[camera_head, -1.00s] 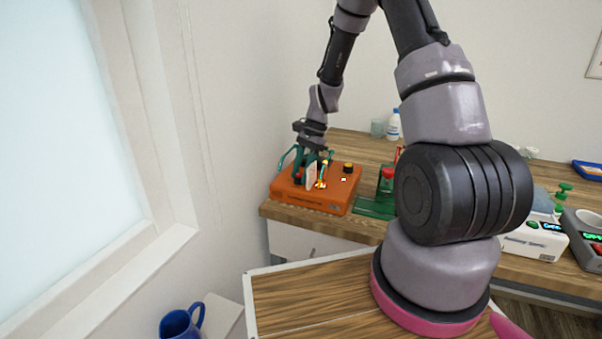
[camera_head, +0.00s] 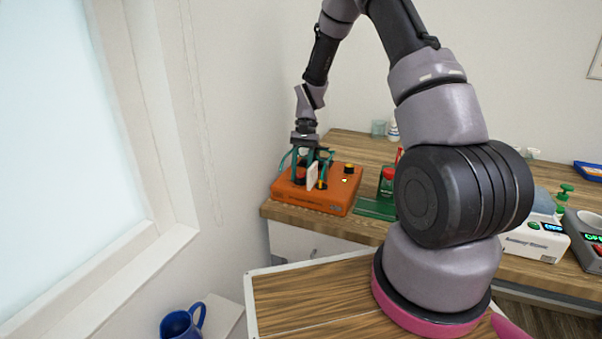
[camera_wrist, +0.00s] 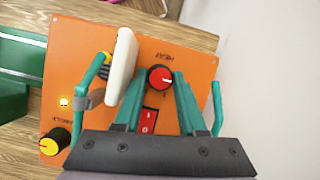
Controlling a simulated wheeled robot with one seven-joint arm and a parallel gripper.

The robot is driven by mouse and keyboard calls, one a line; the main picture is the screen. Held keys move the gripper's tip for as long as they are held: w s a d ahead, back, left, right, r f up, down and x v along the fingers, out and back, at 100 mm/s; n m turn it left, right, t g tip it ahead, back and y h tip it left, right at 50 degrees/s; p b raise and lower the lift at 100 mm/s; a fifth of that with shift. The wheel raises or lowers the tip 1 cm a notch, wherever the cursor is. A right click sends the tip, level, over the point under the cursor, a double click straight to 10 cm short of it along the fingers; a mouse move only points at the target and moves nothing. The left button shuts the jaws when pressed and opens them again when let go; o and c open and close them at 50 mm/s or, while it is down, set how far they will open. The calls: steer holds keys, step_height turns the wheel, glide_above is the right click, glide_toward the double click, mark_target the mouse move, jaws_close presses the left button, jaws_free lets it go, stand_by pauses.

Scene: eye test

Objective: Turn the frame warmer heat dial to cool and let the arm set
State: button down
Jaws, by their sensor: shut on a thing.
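The frame warmer is an orange box (camera_head: 318,198) at the left end of the wooden counter, and its top fills much of the wrist view (camera_wrist: 195,60). Its heat dial (camera_wrist: 160,77), red and black with a pale pointer mark, sits below the upside-down HEAT lettering. My gripper (camera_wrist: 161,80) points down over the box, its teal fingers shut on the dial's two sides. In the head view my gripper (camera_head: 304,180) hides most of the dial. I cannot read any cool mark.
A red rocker switch (camera_wrist: 149,120) lies close to the fingers. A white paddle (camera_wrist: 122,67) stands beside them. A yellow-topped knob (camera_wrist: 55,141) and lit lamp (camera_wrist: 65,103) are at the box's other end. A green stand (camera_head: 376,207) is right of the box; a wall is left.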

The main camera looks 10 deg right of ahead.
stand_by(0.3)
steer(key=shift+c, duration=2.4)
jaws_free()
steer(key=shift+w+r, duration=0.1)
steer(key=v, duration=1)
steer(key=shift+r, duration=0.3)
steer(key=shift+d, duration=0.1)
steer(key=s+d+r+t, duration=0.1)
steer(key=s+r+t, duration=0.3)
steer(key=s+r, duration=0.65)
steer(key=s+d+r+t, duration=0.1)
steer(key=s+r+t, duration=0.45)
steer(key=r, duration=0.75)
steer(key=s+d+r+n+t, duration=0.1)
steer(key=s+r, duration=0.1)
steer(key=s, duration=0.8)
steer(key=shift+s+t, duration=0.35)
steer(key=shift+s, duration=0.05)
